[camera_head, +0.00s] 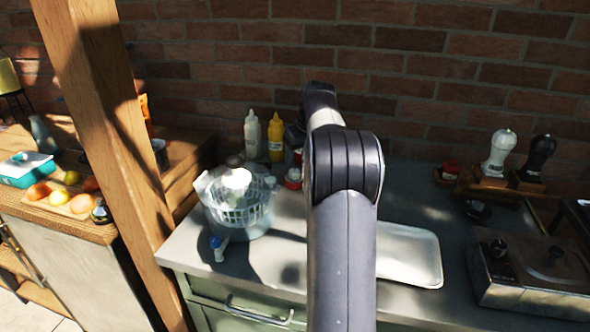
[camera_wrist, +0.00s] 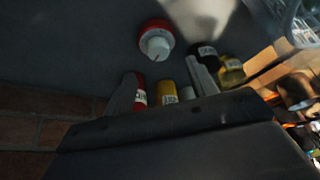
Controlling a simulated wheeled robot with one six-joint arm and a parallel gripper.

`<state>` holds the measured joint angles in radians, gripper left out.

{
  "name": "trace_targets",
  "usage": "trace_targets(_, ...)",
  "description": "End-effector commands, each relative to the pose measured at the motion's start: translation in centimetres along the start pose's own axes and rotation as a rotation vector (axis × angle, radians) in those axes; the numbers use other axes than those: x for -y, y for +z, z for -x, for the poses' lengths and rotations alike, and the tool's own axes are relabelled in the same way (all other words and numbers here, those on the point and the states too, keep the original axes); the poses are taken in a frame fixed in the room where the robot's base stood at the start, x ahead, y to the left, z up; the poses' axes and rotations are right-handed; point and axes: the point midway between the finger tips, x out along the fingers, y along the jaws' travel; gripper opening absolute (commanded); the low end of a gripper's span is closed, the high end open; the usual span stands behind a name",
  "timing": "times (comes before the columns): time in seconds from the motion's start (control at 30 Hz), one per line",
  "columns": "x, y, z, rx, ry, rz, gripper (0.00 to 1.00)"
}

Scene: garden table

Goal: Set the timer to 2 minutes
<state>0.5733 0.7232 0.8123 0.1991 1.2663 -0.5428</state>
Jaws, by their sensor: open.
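The timer (camera_wrist: 157,38) is a round red body with a white knob. It shows in the upper middle of the wrist view, on the grey counter. A dark mark shows on the knob, but the setting is too small to read. In the head view a small red and white object (camera_head: 293,179), likely the timer, stands just left of my arm. The gripper is mostly hidden there behind my arm.
White (camera_head: 252,134) and yellow (camera_head: 276,138) bottles stand by the brick wall. A basket (camera_head: 240,212) and a small blue-and-white bottle (camera_head: 218,247) are at left. A pale tray (camera_head: 408,262) lies right of my arm, and a stove (camera_head: 530,280) is further right.

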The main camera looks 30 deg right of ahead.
Motion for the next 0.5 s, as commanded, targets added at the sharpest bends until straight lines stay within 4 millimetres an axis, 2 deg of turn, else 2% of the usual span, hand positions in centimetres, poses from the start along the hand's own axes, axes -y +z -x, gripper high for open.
trace_targets(0.1,0.0,0.1,-2.6,0.003,-0.002,0.0,0.55)
trace_targets(0.23,0.1,0.1,-4.9,0.002,-0.001,0.001,0.55)
trace_targets(0.4,0.1,0.0,-6.9,0.002,-0.001,0.001,0.55)
trace_targets(0.5,0.1,0.0,-7.4,0.001,0.0,0.001,0.55)
